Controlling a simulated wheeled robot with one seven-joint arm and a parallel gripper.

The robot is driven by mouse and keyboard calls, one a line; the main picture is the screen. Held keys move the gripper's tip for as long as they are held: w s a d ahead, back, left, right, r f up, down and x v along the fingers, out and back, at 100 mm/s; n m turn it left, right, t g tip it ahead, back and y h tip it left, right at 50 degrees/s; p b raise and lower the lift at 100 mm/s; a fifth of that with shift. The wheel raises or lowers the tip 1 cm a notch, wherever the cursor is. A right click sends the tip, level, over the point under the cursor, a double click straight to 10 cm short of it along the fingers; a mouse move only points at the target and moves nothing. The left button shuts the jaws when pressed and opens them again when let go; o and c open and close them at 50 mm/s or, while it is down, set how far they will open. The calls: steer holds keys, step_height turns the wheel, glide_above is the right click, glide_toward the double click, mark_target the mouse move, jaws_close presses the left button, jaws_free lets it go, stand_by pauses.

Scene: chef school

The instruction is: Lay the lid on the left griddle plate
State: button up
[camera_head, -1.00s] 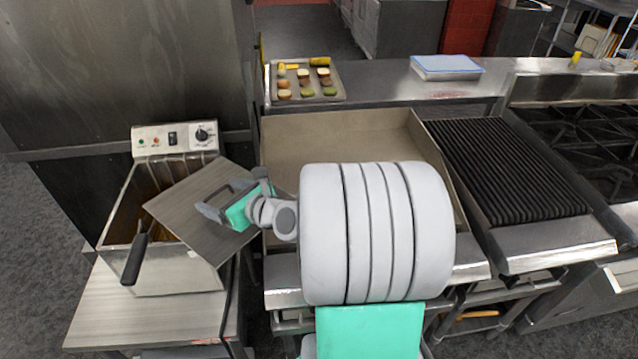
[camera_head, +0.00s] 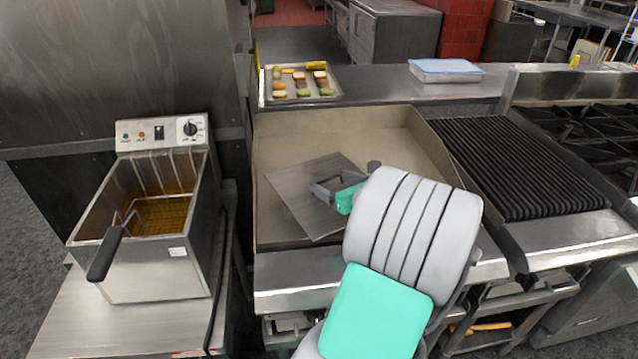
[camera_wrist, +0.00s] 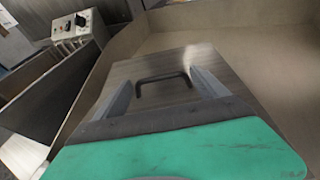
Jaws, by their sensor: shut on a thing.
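The lid (camera_head: 290,190) is a flat grey metal plate with a dark bar handle, which shows in the wrist view (camera_wrist: 163,79). My gripper (camera_head: 338,186) is shut on the lid's handle, with a finger at each end of it. The lid is over the left part of the left griddle plate (camera_head: 390,140), a flat beige surface with raised walls. The lid is turned at an angle to the griddle's edges. I cannot tell whether it touches the surface or hangs just above it. My arm hides the griddle's front right part.
A deep fryer (camera_head: 150,260) with a basket stands left of the griddle. A ribbed grill (camera_head: 515,165) adjoins on the right. A food tray (camera_head: 302,95) and a blue-lidded container (camera_head: 446,71) sit on the back ledge. The griddle's back and right surface is bare.

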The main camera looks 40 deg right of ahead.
mark_target(321, 181)
steer(key=x, duration=0.2)
steer(key=f+x, duration=0.1)
steer(key=x, duration=0.4)
steer(key=shift+s+f, duration=0.15)
steer(key=shift+f, duration=0.2)
steer(key=shift+s+r, duration=0.1)
steer(key=o, duration=2)
steer(key=shift+f, duration=0.2)
steer(key=shift+r, duration=0.15)
steer(key=v, duration=1.2)
